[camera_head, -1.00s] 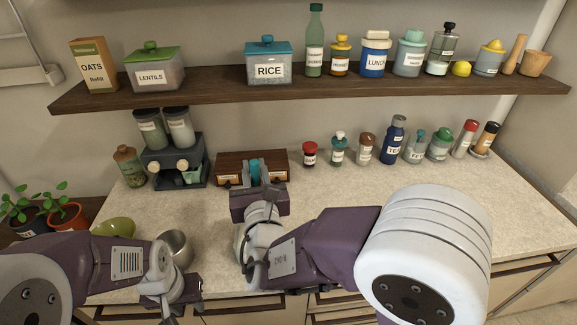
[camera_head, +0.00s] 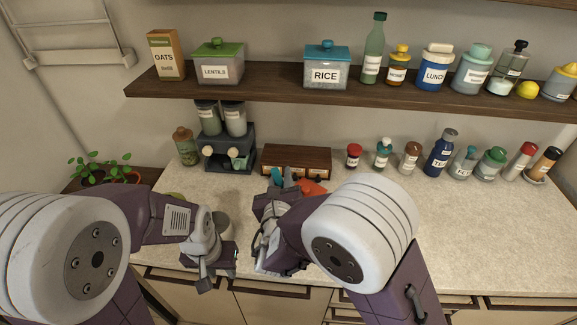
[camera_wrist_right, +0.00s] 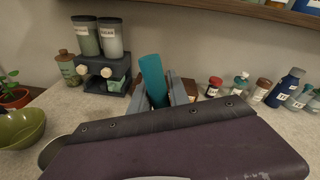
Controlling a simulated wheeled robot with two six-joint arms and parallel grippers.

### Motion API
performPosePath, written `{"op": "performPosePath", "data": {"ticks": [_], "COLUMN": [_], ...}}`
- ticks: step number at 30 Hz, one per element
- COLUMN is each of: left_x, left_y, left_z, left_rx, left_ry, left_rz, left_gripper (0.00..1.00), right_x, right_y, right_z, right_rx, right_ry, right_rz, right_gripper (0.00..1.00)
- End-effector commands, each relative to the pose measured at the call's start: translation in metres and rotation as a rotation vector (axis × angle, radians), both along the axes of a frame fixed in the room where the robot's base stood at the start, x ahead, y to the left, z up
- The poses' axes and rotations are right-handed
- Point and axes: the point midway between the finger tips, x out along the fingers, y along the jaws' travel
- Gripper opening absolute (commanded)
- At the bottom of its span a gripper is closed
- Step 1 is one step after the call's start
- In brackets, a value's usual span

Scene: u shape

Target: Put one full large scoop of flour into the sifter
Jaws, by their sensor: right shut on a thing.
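My right gripper (camera_head: 281,183) is shut on a teal piece (camera_head: 289,177), above the counter in front of the wooden box. In the right wrist view the teal piece (camera_wrist_right: 153,80) stands up between the two fingers (camera_wrist_right: 157,97); whether it is a scoop is not clear. An orange piece (camera_head: 311,187) shows beside this gripper in the head view. My left gripper (camera_head: 205,281) hangs low at the counter's front edge; its fingers are unclear. A metal cup (camera_head: 222,226), perhaps the sifter, is partly hidden between the arms. No flour is visible.
A dark dispenser (camera_head: 228,150) with two canisters stands behind, left of the wooden box (camera_head: 297,160). Small jars and bottles (camera_head: 440,152) line the back right. A green bowl (camera_wrist_right: 20,127) is at left. The right counter (camera_head: 490,235) is clear. A loaded shelf (camera_head: 300,96) hangs above.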

Motion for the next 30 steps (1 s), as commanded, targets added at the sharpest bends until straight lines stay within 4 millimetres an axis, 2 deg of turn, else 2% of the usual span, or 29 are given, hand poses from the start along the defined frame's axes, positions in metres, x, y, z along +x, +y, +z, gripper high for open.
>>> {"op": "performPosePath", "data": {"ticks": [1,24,26,30], "left_x": [-0.001,-0.001,-0.001,-0.001], "left_y": [0.000,0.000,0.000,0.000], "left_z": [-0.014,-0.077,-0.068,-0.063], "left_rx": [0.000,0.000,0.000,0.000], "left_ry": [0.003,0.003,0.003,0.002], "left_rz": [0.000,0.000,0.000,0.000], "left_gripper": [0.36,0.36,0.36,0.36], "right_x": [0.000,0.000,0.002,0.008], "right_y": [-0.001,-0.001,0.005,0.020], "right_z": [-0.015,-0.100,-0.093,-0.093], "right_rx": [0.000,0.003,0.004,0.004], "right_ry": [0.001,0.000,-0.002,-0.001], "right_rz": [0.000,-0.001,0.000,0.001], "right_gripper": [0.00,0.00,0.00,0.00]}}
